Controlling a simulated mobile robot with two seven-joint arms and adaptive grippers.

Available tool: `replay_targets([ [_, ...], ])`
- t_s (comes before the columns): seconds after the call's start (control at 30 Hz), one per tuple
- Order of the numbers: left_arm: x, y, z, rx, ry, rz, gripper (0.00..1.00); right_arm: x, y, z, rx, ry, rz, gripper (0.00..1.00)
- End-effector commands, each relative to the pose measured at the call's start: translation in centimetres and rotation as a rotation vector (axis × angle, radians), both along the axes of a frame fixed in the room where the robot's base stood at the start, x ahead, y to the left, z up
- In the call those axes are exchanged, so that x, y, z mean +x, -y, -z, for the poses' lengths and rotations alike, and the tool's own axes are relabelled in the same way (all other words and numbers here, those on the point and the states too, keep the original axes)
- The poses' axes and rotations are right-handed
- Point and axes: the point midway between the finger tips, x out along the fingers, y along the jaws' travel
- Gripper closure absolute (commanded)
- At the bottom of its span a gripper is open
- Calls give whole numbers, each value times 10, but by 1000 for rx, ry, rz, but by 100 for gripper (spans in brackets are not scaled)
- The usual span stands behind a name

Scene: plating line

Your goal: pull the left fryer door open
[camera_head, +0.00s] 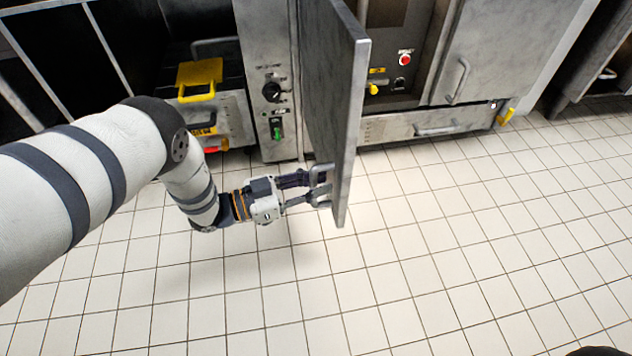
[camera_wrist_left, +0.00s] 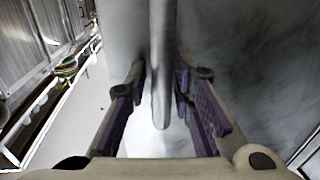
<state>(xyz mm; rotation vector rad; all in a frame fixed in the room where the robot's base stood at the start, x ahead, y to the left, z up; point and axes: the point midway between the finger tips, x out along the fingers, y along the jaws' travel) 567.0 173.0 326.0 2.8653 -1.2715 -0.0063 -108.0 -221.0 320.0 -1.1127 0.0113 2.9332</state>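The left fryer door (camera_head: 338,110) is a grey metal panel standing swung out from the fryer front, seen nearly edge-on. Its handle (camera_head: 323,171) is on the door's left-facing side near the low outer end. My left gripper (camera_head: 312,187) reaches the handle from the left. In the left wrist view, the handle (camera_wrist_left: 161,75) is a vertical bar between the two fingers (camera_wrist_left: 160,100). Gaps show on both sides of the bar, so the fingers are open around it and not clamped. The door's face (camera_wrist_left: 260,60) fills the right of that view. My right gripper is not in view.
The right fryer door (camera_head: 490,50) is shut, with its own handle (camera_head: 458,80). A red button (camera_head: 405,59) and a yellow-handled valve (camera_head: 374,89) show in the opened bay. A yellow handle piece (camera_head: 199,78) sits at left. The tiled floor (camera_head: 450,260) in front is clear.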

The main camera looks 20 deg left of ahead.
Motion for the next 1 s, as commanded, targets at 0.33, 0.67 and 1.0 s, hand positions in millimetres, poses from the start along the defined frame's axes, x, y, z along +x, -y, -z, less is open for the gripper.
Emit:
replay_targets([
  [0.33,-52,-58,1,2,-4,-3,78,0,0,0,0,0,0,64],
  [0.67,-81,-88,0,0,-1,0,78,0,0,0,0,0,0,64],
  [1.0,-81,-88,0,0,-1,1,78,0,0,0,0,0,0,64],
])
